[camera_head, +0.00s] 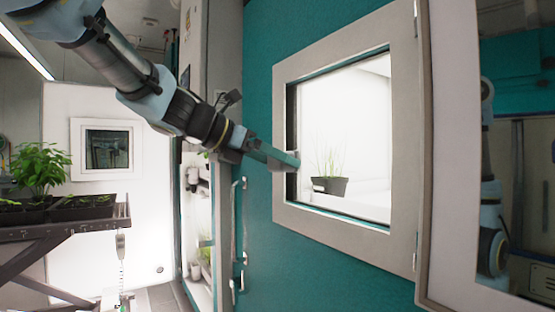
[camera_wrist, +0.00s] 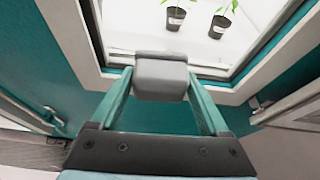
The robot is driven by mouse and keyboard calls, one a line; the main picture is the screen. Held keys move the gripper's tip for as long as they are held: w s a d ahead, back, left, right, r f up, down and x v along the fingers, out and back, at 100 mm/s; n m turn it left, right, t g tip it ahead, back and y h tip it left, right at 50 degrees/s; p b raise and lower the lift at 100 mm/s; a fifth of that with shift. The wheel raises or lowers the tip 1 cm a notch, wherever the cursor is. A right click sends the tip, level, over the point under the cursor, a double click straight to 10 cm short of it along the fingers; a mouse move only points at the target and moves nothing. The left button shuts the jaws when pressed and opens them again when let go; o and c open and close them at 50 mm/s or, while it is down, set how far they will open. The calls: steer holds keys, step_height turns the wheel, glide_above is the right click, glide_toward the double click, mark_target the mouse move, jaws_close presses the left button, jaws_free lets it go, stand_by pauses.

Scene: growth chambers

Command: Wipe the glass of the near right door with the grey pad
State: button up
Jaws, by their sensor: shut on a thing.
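The grey pad (camera_wrist: 161,78) is a rounded block in the wrist view. My gripper (camera_wrist: 161,85) is shut on it, with one teal finger at each side. In the head view my gripper (camera_head: 285,160) reaches the left edge of the window in the teal door (camera_head: 340,268). The glass (camera_head: 350,110) is bright, within a light grey frame. In the wrist view the pad overlaps the edge between frame and glass (camera_wrist: 125,20). I cannot tell whether it touches the glass. The pad is small and partly hidden by the fingers in the head view.
A potted plant (camera_head: 328,185) shows behind the glass. A door handle (camera_head: 238,235) stands out left of the window. A pale-framed dark glossy panel (camera_head: 520,150) stands at the right. A plant cart (camera_head: 60,225) is at the left.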

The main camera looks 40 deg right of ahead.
glide_toward(324, 165)
steer(key=shift+f+x, duration=0.15)
steer(key=shift+x, duration=0.95)
steer(key=shift+f+x, duration=0.2)
steer(key=shift+x, duration=0.9)
steer(key=shift+d, duration=0.75)
steer(key=shift+s, duration=0.1)
steer(key=shift+s+a, duration=0.15)
steer(key=shift+s, duration=0.8)
steer(key=shift+s+a, duration=0.1)
steer(key=shift+s, duration=0.85)
steer(key=shift+d, duration=0.1)
steer(key=shift+w+d+p, duration=0.15)
steer(key=shift+w+p, duration=0.05)
steer(key=shift+w, duration=0.8)
steer(key=shift+w+d+p, duration=0.15)
steer(key=shift+w, duration=0.8)
steer(key=shift+a, duration=0.1)
steer(key=shift+w+a+b, duration=0.15)
steer(key=shift+a+b, duration=0.05)
steer(key=shift+a, duration=2)
steer(key=shift+w+a+b, duration=0.15)
steer(key=shift+a, duration=2.05)
